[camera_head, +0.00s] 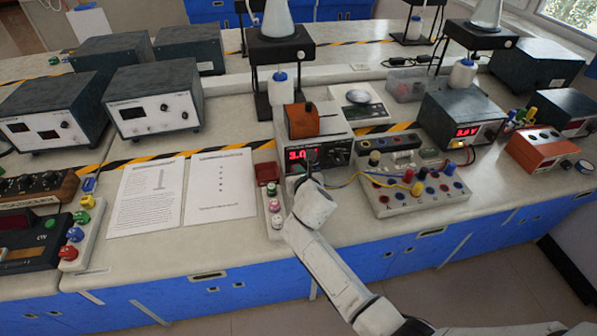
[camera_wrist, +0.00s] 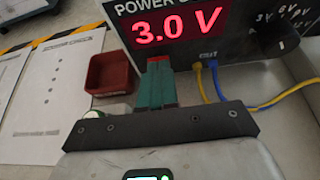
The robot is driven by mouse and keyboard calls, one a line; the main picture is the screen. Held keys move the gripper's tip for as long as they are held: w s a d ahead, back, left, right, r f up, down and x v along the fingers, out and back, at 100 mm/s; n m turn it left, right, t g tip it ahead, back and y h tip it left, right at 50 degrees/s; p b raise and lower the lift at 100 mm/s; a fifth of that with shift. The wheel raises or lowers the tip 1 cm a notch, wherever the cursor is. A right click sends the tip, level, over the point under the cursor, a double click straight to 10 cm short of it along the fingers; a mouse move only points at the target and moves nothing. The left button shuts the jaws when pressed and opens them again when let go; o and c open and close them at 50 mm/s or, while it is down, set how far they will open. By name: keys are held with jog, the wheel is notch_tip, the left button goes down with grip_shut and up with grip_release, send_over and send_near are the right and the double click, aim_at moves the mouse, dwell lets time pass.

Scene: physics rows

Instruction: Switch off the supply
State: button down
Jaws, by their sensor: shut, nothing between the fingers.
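The power supply (camera_head: 340,151) stands on the bench at the middle of the head view, with a lit red display. In the wrist view its dark front panel (camera_wrist: 238,79) shows a display (camera_wrist: 178,24) reading 3.0 V. A selector knob (camera_wrist: 281,42) is at right, and blue and yellow leads enter the panel below the display. My gripper (camera_head: 311,160) is in front of the panel. Its green fingers (camera_wrist: 158,68) are shut and empty, just below the display and left of the leads. I cannot tell whether they touch the panel. No power switch can be made out; the fingers hide part of the panel.
A small red tray (camera_wrist: 112,74) lies left of the fingers. A terminal board (camera_head: 414,190) with wires sits to the right. Another lit meter box (camera_head: 463,116) stands behind it. An orange block (camera_head: 302,119) rests on the supply. Paper sheets (camera_head: 220,186) lie at left.

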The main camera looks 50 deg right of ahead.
jog(key=shift+w+d+r+p, duration=0.25)
jog(key=shift+w+r+p, duration=0.15)
jog(key=shift+p, duration=0.25)
jog(key=shift+f+b, duration=0.3)
jog(key=shift+r, duration=0.15)
jog(key=shift+s+r+p, duration=0.1)
jog(key=shift+r+p, duration=0.6)
jog(key=shift+p, duration=0.3)
jog(key=shift+a, duration=0.1)
